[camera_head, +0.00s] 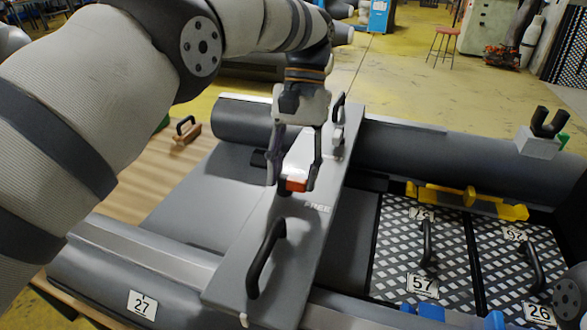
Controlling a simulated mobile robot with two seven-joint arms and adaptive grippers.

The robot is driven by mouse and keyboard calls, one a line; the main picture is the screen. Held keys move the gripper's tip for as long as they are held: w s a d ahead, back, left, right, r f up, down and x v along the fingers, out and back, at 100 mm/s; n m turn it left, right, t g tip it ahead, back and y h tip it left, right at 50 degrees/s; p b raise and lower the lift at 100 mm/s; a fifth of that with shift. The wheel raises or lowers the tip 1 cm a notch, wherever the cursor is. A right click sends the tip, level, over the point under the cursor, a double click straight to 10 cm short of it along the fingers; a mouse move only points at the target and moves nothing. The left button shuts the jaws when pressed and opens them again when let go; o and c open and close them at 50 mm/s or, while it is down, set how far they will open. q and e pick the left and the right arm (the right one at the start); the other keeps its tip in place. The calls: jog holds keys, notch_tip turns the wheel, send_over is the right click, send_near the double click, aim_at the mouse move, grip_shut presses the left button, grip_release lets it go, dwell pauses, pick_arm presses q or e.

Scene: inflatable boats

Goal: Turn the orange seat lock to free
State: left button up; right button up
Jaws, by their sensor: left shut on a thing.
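The orange seat lock (296,184) is a small orange block on the grey seat board (262,213) that lies across the inflatable boat. My left gripper (294,184) points down over it, with a finger on each side, and is shut on it. The word FREE (317,208) is printed on the board just right of the lock. The gripper's fingers partly hide the lock, so its exact turn is hard to tell. My right gripper does not show.
A black handle (268,258) stands on the near part of the seat board, with another (338,108) at its far end. Chequered floor plates with handles (427,243) lie to the right. A yellow part (470,199) lies behind them. A grey tube (440,153) runs along the far side.

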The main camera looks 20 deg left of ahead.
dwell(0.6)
pick_arm(q)
jog(key=o, duration=1.2)
